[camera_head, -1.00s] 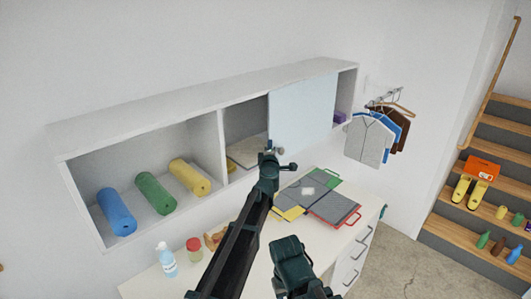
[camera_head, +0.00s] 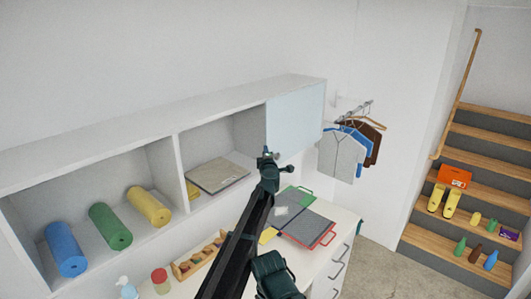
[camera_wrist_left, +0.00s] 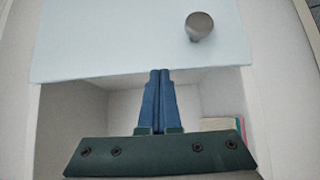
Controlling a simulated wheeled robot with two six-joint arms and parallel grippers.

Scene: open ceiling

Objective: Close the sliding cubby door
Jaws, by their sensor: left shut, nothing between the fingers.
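The sliding door (camera_head: 295,117) is a light blue panel at the right end of the white wall cubby (camera_head: 100,140). It covers the right compartment, and the middle one stands open. In the left wrist view the door (camera_wrist_left: 110,40) fills the top, with a round metal knob (camera_wrist_left: 199,27) near its lower edge. My left gripper (camera_head: 266,156) is at the door's lower left corner in the head view. Its blue fingers (camera_wrist_left: 160,73) are shut and empty, left of and below the knob. I cannot tell whether they touch the door.
Blue (camera_head: 66,250), green (camera_head: 110,227) and yellow (camera_head: 148,206) rolls lie in the left compartment. A flat board (camera_head: 218,175) lies in the middle one. A counter (camera_head: 340,225) with folders stands below. Clothes (camera_head: 342,157) hang at right, before the stairs.

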